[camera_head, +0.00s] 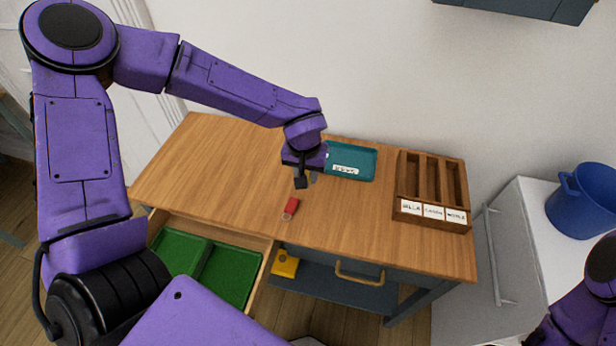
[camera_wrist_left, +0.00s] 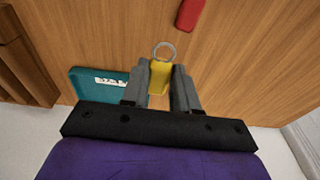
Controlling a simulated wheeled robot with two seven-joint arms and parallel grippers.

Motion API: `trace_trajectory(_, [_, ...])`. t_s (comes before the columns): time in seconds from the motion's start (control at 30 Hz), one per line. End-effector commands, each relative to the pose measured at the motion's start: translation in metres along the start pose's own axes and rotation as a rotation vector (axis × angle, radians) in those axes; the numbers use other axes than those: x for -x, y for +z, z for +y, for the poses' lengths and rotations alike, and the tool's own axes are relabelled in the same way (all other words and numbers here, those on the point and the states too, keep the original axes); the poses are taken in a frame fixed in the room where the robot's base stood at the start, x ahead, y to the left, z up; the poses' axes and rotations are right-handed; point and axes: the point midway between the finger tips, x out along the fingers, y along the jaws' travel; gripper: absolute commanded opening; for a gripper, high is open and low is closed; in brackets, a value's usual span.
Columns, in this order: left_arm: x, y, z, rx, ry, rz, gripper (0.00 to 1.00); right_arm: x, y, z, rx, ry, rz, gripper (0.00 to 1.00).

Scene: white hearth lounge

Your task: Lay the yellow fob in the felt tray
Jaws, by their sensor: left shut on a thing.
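The yellow fob (camera_wrist_left: 159,77) with a metal ring is held between the fingers of my left gripper (camera_wrist_left: 160,88), seen in the left wrist view. In the head view the left gripper (camera_head: 306,180) is above the table, just left of the teal felt tray (camera_head: 362,173), and hides the fob. The tray has a white label on its front and looks empty where visible. It also shows in the left wrist view (camera_wrist_left: 84,84), beside the gripper. Of my right side, only part of the arm shows at the lower right of the head view; its gripper is out of frame.
A red fob (camera_head: 291,207) lies on the wooden table (camera_head: 215,160). A wooden rack (camera_head: 432,188) with three labelled slots stands right of the tray. An open drawer (camera_head: 262,252) with green compartments juts out front left. A blue bucket (camera_head: 588,200) stands on a white cabinet.

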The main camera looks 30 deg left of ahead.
Motion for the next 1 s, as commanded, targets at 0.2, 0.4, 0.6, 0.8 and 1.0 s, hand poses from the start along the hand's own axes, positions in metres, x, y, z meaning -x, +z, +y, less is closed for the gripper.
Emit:
trace_trajectory(0.2, [-0.040,-0.022,-0.003,-0.001,-0.002,-0.002,0.00,0.002,-0.001,0.000,0.000,0.000,-0.001,0.43])
trace_trajectory(0.4, [-0.065,-0.026,-0.004,-0.002,-0.003,-0.004,0.00,0.002,0.000,0.000,0.000,0.000,-0.001,0.43])
trace_trajectory(0.6, [-0.081,-0.024,-0.004,-0.002,0.000,0.000,0.00,0.002,0.000,0.000,0.000,0.000,0.000,0.43])
trace_trajectory(0.8, [-0.083,-0.024,-0.004,-0.001,0.000,-0.002,0.00,0.002,-0.001,0.000,0.000,0.000,0.000,0.43])
trace_trajectory(1.0, [-0.084,-0.023,-0.004,-0.001,0.000,-0.001,0.54,0.002,-0.001,0.000,0.000,0.000,0.000,0.43])
